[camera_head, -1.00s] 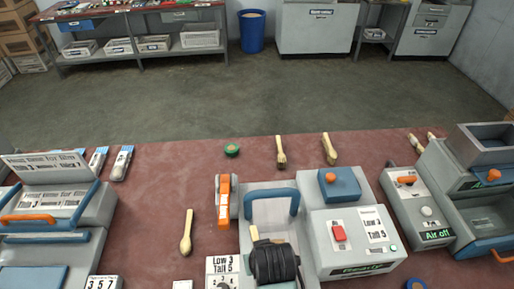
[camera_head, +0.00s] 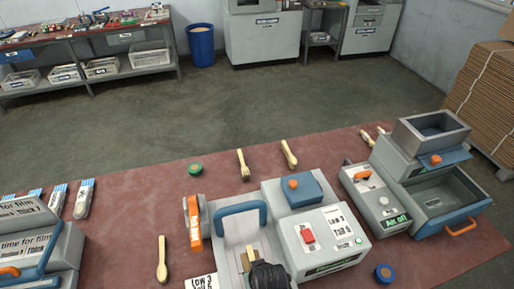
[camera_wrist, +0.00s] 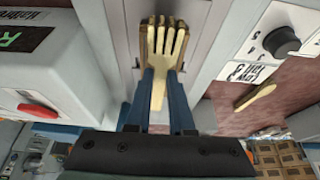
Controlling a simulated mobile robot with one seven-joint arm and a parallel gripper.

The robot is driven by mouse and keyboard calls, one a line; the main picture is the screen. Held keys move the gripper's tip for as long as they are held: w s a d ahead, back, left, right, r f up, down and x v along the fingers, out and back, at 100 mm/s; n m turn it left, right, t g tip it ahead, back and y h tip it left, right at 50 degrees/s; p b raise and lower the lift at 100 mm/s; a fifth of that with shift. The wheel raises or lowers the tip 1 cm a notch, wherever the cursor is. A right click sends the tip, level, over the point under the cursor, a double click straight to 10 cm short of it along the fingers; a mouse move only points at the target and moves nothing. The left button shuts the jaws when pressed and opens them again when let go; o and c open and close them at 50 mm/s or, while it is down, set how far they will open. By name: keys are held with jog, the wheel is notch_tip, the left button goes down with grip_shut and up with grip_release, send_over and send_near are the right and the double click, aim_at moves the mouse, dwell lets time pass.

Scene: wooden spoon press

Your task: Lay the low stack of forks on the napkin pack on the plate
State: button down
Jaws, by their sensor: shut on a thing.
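A pale wooden fork (camera_wrist: 160,70) is between the two blue fingers of my gripper (camera_wrist: 163,76), tines pointing away from it. Browner wooden edges show behind and beside the tines; I cannot tell how many forks are stacked. In the head view my gripper (camera_head: 268,276) is a dark shape at the bottom edge, with the wooden forks (camera_head: 247,260) just past it. They are over the grey bed (camera_head: 235,241) of the machine with the blue handle. I cannot tell if they touch it. I cannot make out a napkin pack or a separate plate.
A blue handle (camera_head: 241,210) arches just beyond the forks. A grey machine with a red switch (camera_head: 308,236) stands close on the right. A wooden spoon (camera_head: 162,259) lies to the left. Two wooden pieces (camera_head: 243,164) (camera_head: 289,154) and a green disc (camera_head: 195,169) lie behind.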

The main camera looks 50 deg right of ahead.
jog(key=shift+f, duration=0.15)
jog(key=c, duration=0.8)
grip_release()
jog(key=shift+r, duration=0.25)
jog(key=v, duration=1.2)
jog(key=shift+f, duration=0.1)
